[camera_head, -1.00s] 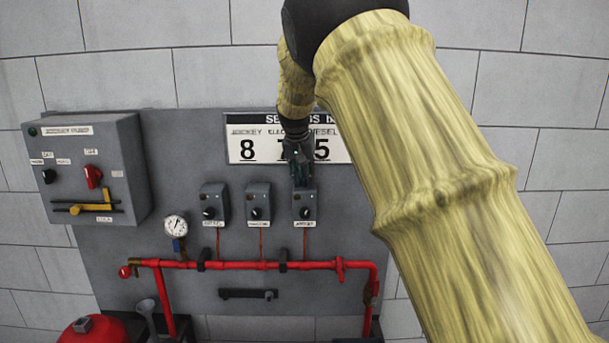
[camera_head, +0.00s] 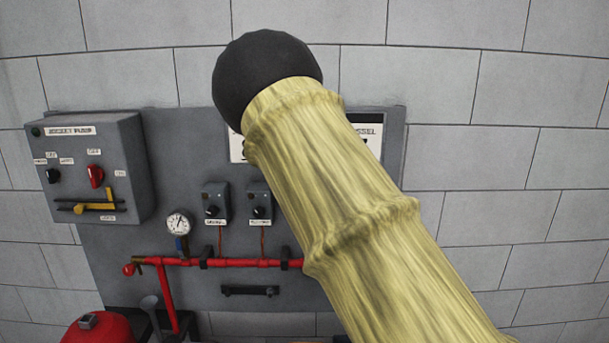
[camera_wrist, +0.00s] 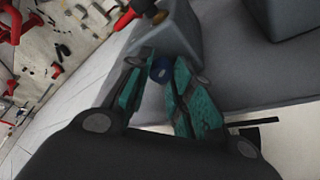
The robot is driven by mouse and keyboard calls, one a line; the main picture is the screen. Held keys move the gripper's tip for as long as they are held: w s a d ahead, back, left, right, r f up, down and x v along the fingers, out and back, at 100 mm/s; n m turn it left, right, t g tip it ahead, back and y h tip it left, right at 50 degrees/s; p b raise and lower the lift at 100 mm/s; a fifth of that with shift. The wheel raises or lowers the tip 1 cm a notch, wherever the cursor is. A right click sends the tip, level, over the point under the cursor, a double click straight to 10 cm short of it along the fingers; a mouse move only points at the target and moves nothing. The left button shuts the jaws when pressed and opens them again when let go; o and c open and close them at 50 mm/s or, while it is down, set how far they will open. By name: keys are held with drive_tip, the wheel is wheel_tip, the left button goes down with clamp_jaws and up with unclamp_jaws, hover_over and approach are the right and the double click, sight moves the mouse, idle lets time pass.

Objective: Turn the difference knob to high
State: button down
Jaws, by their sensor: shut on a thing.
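Which of the small boxes this is, I cannot tell. In the head view two small grey boxes with black knobs show on the panel: the left knob (camera_head: 212,211) and the middle knob (camera_head: 257,212). Their labels are too small to read. My arm hides the gripper and the third box there.
A large grey control box (camera_head: 97,150) with a red switch (camera_head: 95,176) and yellow lever (camera_head: 93,207) stands at the left. My arm covers part of the sign (camera_head: 236,147).

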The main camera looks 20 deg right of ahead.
idle(0.5)
drive_tip(key=c, duration=1.5)
unclamp_jaws()
drive_tip(key=shift+a, duration=0.1)
drive_tip(key=shift+c, duration=0.2)
drive_tip(key=shift+r, duration=0.1)
drive_tip(key=v, duration=0.7)
drive_tip(key=shift+a+r, duration=0.1)
drive_tip(key=shift+a, duration=0.1)
